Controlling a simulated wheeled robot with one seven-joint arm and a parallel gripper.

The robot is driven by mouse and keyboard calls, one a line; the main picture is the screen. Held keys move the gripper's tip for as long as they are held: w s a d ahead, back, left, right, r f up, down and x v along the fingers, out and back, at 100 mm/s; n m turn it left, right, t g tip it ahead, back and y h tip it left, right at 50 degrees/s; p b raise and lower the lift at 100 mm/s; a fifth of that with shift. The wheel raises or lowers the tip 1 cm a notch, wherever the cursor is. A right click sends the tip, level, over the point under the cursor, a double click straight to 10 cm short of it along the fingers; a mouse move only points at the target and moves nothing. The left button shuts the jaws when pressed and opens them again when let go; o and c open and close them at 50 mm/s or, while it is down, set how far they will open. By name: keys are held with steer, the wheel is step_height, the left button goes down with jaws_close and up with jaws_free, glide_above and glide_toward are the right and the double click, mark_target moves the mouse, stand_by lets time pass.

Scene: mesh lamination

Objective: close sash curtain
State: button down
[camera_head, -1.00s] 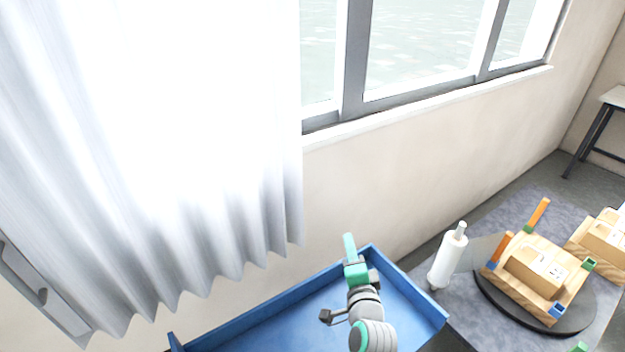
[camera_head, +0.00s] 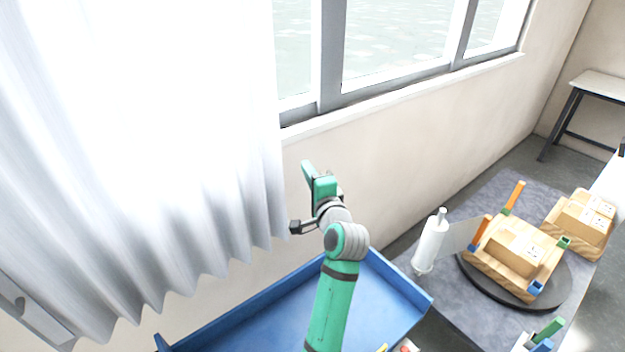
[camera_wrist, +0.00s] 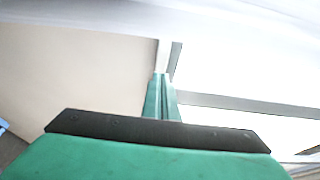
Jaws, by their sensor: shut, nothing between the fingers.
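The white sash curtain (camera_head: 150,150) hangs in folds over the left of the window in the head view. Its right edge lies just left of my gripper. The window (camera_head: 400,45) to its right is uncovered. My gripper (camera_head: 307,168) is green, shut and empty, raised in front of the wall below the sill. It appears apart from the curtain, though the depth gap is hard to judge. In the wrist view the shut fingers (camera_wrist: 161,80) point toward the window frame (camera_wrist: 225,102); I cannot make out the curtain's edge there.
A blue tray (camera_head: 385,290) lies below my arm. To the right, a grey-topped table (camera_head: 420,300) holds a white roll (camera_head: 431,243) and a wooden block assembly (camera_head: 515,255) on a black disc. A small desk (camera_head: 600,85) stands at the far right. The wall right of the curtain is clear.

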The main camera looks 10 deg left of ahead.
steer(key=shift+s+a, duration=0.2)
steer(key=shift+a, duration=0.8)
steer(key=shift+s+a, duration=0.15)
steer(key=shift+a, duration=0.85)
